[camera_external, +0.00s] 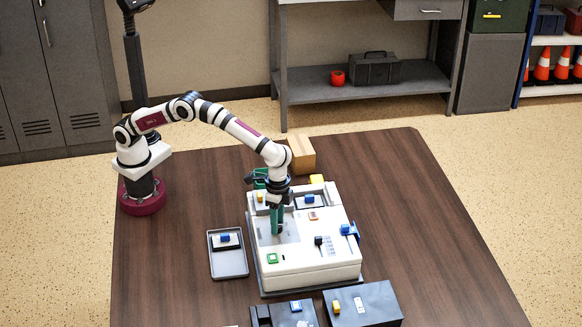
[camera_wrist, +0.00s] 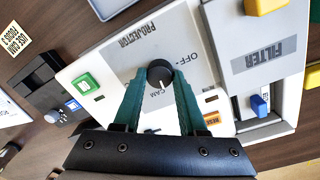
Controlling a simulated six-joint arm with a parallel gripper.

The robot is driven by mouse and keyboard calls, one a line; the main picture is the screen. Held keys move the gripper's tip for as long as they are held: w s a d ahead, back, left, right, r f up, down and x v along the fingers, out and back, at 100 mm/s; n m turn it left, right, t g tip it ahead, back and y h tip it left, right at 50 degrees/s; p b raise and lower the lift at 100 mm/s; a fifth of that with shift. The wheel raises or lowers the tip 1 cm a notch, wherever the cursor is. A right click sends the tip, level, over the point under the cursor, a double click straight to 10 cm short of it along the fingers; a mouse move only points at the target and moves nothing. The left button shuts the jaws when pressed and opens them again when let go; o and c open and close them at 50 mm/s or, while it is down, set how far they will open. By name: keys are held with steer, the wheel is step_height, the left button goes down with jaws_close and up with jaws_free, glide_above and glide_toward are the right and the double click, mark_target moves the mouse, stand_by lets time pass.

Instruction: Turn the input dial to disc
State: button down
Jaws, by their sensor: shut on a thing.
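The input dial (camera_wrist: 160,73) is a round black knob with a white pointer line on the white console (camera_external: 315,255). In the wrist view its pointer is toward the bottom, near a label reading "CAM"; "OFF" is printed above it. No "disc" label is readable. My gripper (camera_wrist: 160,79) has two green fingers, one on each side of the dial, and is shut on it. In the external view my gripper (camera_external: 277,230) points down at the console's left part, and the dial is hidden by the fingers.
A green button (camera_wrist: 86,84) and a projector label are beside the dial. A filter panel with a blue slider (camera_wrist: 259,104) is at the right of the wrist view. A grey tray (camera_external: 228,265) lies left of the console; dark boxes (camera_external: 378,300) stand in front.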

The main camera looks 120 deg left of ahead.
mark_target(279, 226)
steer(key=m, duration=0.4)
steer(key=shift+m, duration=0.3)
steer(key=m, duration=0.3)
steer(key=shift+w+r+m, duration=0.1)
steer(key=shift+m, duration=0.3)
steer(key=m, duration=0.3)
steer(key=shift+d+g, duration=0.1)
steer(key=shift+g, duration=0.2)
steer(key=shift+m, duration=1.9)
steer(key=shift+c, duration=2.3)
jaws_free()
step_height(279, 226, up, 12)
steer(key=shift+w, duration=0.2)
